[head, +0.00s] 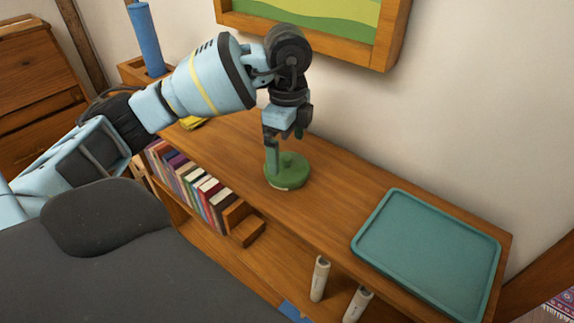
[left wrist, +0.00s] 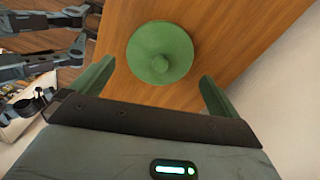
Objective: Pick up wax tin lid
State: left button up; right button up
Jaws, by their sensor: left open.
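I cannot tell whether a tin is under the lid. My right gripper is not in view.
A teal tray (head: 425,250) lies on the right end of the shelf top. Several books (head: 190,180) and two pale cylinders (head: 320,278) stand on the shelf below. A blue cylinder (head: 146,40) stands at the back left. A picture frame (head: 390,40) hangs on the wall behind.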

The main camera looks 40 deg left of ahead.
aim_at(287, 157)
pick_arm(q)
notch_tip(287, 157, down, 4)
jog(key=shift+f, duration=0.1)
jog(key=c, duration=0.7)
jog(key=shift+r, duration=0.55)
jog(key=r, duration=0.2)
jog(key=shift+s+a+r, duration=0.15)
jog(key=shift+s+r, duration=0.15)
jog(key=shift+s, duration=0.05)
jog(key=s+a, duration=0.1)
jog(key=s, duration=0.4)
jog(key=s+a+r, duration=0.1)
jog(key=s, duration=0.4)
jog(key=s+a, duration=0.2)
jog(key=s, duration=0.2)
jog(key=shift+s+r+b, duration=0.2)
jog(key=shift+s+b, duration=0.1)
jog(key=shift+s, duration=0.1)
